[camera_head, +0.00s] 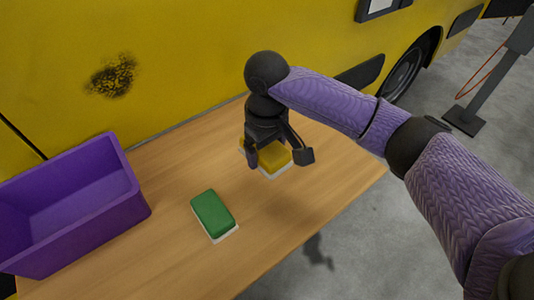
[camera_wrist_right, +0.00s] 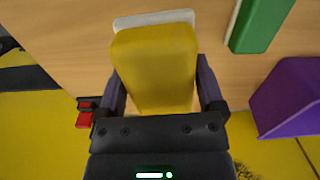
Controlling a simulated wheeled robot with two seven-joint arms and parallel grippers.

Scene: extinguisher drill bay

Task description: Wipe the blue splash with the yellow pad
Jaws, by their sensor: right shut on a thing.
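The yellow pad (camera_head: 272,156), with a white layer along its edge, is between the fingers of my right gripper (camera_head: 279,158). In the right wrist view the pad (camera_wrist_right: 155,70) fills the space between both fingers, and the gripper is shut on it. I cannot tell whether the pad touches the wooden table (camera_head: 180,165) or is just above it. No blue splash shows in either view; my right arm and gripper hide part of the table. My left gripper is out of view.
A green pad (camera_head: 212,212) with a white layer lies left of my right gripper. A purple bin (camera_head: 125,195) stands at the table's left. A yellow vehicle (camera_head: 190,50) with a dark speckled patch (camera_head: 112,76) borders the back. Bare table lies between the pads.

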